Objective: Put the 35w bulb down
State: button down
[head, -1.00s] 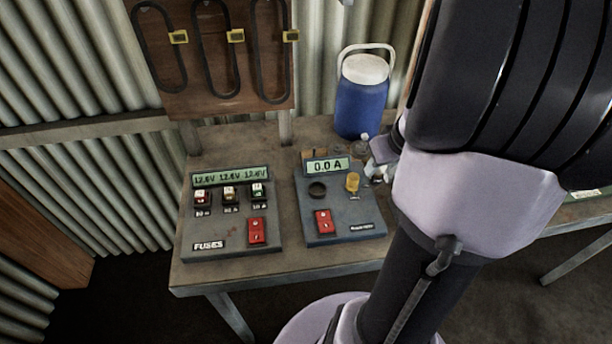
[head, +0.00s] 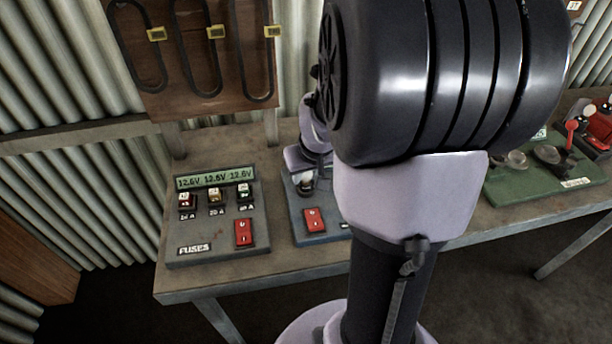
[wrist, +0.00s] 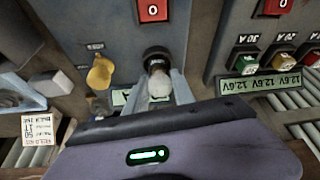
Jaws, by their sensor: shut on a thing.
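My gripper (wrist: 160,76) is shut on a small pale bulb (wrist: 159,86), its glass facing the wrist camera. No wattage is readable on it. Its far end meets a round black socket (wrist: 156,53) on the grey ammeter panel (wrist: 118,32); I cannot tell whether it is seated. In the head view my gripper (head: 305,178) is low over this panel, the bulb (head: 305,184) showing at its tip. My arm hides much of the panel there.
A yellow part (wrist: 100,72) stands on the panel beside the socket. The red switch (head: 315,220) is close in front of the gripper. The fuse panel (head: 218,236) stands to the left. A small printed box (wrist: 38,128) is on the bench. A green board (head: 545,180) lies right.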

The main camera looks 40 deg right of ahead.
jog(key=shift+f, duration=0.1)
jog(key=c, duration=1.1)
grip_release()
jog(key=shift+o, duration=0.2)
